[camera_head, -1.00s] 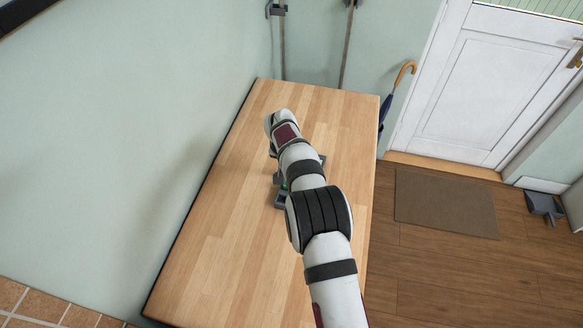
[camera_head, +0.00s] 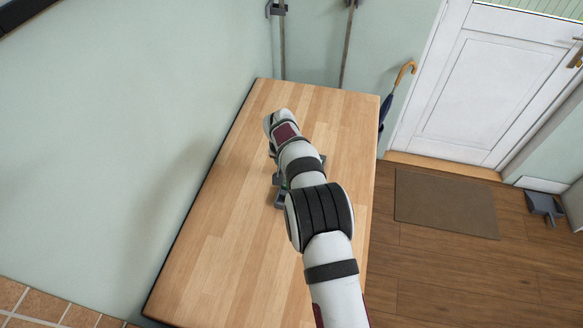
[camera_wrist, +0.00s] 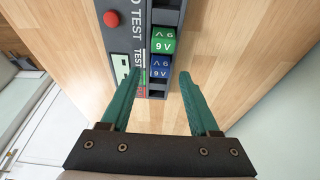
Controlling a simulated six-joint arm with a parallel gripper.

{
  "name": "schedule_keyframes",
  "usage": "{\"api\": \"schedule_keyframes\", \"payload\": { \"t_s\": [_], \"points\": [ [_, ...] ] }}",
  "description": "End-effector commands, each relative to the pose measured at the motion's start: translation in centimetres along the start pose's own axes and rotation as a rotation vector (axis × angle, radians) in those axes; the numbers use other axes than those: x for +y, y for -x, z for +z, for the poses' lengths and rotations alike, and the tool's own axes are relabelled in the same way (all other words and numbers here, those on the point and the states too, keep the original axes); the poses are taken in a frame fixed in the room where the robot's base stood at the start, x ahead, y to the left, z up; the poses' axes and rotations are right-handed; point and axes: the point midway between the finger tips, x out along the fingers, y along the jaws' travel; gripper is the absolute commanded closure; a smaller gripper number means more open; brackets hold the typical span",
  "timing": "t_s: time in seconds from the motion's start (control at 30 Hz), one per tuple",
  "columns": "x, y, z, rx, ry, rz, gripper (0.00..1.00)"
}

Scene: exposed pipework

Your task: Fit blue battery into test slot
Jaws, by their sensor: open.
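In the wrist view, the blue battery (camera_wrist: 160,69), marked 9V, sits in the slot row along the right side of the grey tester (camera_wrist: 137,20). A green battery (camera_wrist: 163,40), also marked 9V, is directly beyond it in the same row. I cannot tell how deep the blue battery is seated. My gripper (camera_wrist: 160,82) is open and empty, its teal fingers on either side of the blue battery's near end with gaps showing. In the head view, my arm covers most of the tester, and only grey edges (camera_head: 280,199) show; the batteries are not clearly visible there.
The tester has a red button (camera_wrist: 111,18) and a pale display window (camera_wrist: 120,66). The wooden tabletop (camera_head: 225,235) is clear around it. The pale wall (camera_head: 130,130) runs along the table's left side. An umbrella (camera_head: 394,95) stands beyond the table's right edge.

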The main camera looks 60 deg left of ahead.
Motion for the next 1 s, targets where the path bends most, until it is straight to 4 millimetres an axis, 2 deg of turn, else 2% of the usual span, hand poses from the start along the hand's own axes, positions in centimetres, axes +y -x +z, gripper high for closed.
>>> {"api": "schedule_keyframes", "payload": {
  "t_s": [0.2,0.3,0.43,0.57,0.63,0.67,0.73,0.77,0.8,0.83,0.87,0.9,0.97,1.0],
  "points": [
    [-0.1,6.0,-0.1,0.003,0.001,-0.002,0.38],
    [-0.1,8.3,0.0,0.002,0.001,-0.002,0.38],
    [0.0,9.9,0.0,0.001,0.001,0.0,0.38],
    [0.0,10.3,0.0,0.0,0.001,0.0,0.38],
    [0.8,10.7,-0.2,-0.003,-0.012,0.003,0.38],
    [1.9,11.2,-0.4,-0.007,-0.03,0.007,0.38],
    [7.1,13.6,-0.8,-0.03,-0.116,0.026,0.38],
    [10.3,15.1,-0.7,-0.044,-0.168,0.037,0.38],
    [15.1,17.4,0.2,-0.07,-0.255,0.052,0.38],
    [18.9,19.4,1.4,-0.089,-0.324,0.062,0.38],
    [22.4,21.3,3.1,-0.11,-0.398,0.07,0.38],
    [26.6,23.9,6.2,-0.138,-0.499,0.079,0.38],
    [31.5,27.4,12.0,-0.178,-0.657,0.082,0.38],
    [33.5,29.4,16.5,-0.201,-0.764,0.078,0.38]
  ]
}}
